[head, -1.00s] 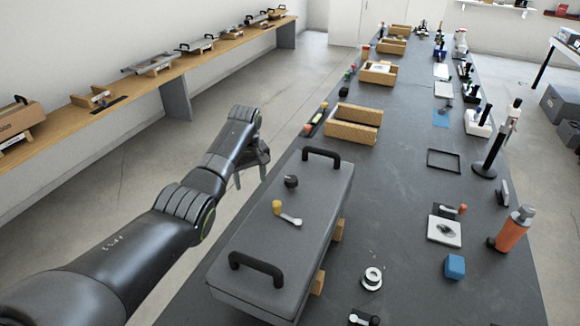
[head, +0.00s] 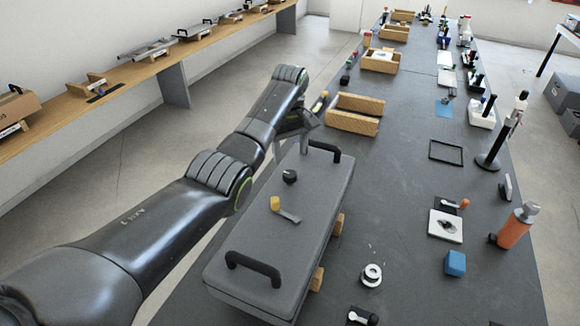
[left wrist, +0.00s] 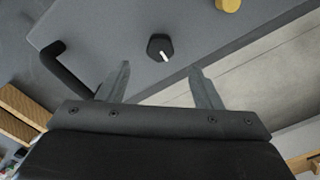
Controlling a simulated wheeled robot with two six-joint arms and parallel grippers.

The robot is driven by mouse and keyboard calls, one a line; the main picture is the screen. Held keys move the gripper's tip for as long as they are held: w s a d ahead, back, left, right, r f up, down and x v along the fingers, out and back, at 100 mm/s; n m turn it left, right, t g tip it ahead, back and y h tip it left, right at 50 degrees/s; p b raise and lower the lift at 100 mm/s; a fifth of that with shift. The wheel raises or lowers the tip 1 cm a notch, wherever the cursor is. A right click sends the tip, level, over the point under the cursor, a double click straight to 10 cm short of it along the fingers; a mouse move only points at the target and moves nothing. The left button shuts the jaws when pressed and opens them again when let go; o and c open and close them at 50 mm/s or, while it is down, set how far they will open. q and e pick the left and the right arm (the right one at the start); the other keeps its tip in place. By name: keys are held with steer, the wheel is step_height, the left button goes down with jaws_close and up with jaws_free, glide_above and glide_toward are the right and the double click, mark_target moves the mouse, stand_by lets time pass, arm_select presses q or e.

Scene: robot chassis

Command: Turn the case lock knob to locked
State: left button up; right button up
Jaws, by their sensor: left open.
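The grey case (head: 290,230) lies on the dark workbench with a black handle at each end. The small black lock knob (head: 289,176) sits on its top near the far handle. In the left wrist view the knob (left wrist: 160,47) shows a white pointer mark, beyond and between the fingertips. My left gripper (head: 304,142) is at the far left corner of the case, near the far handle (head: 325,151). In the left wrist view its two fingers (left wrist: 158,70) are spread apart with nothing between them. My right gripper is not seen.
A lever with a yellow knob (head: 276,204) is on the case top, nearer than the lock knob. A wooden tray (head: 353,123) stands just beyond the case. A blue cube (head: 455,263) and an orange bottle (head: 517,226) stand at the right.

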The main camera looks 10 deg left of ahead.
mark_target(290, 173)
arm_select(q)
step_height(290, 173, down, 7)
steer(key=shift+f, duration=0.1)
steer(key=shift+c, duration=0.5)
steer(key=c, duration=0.9)
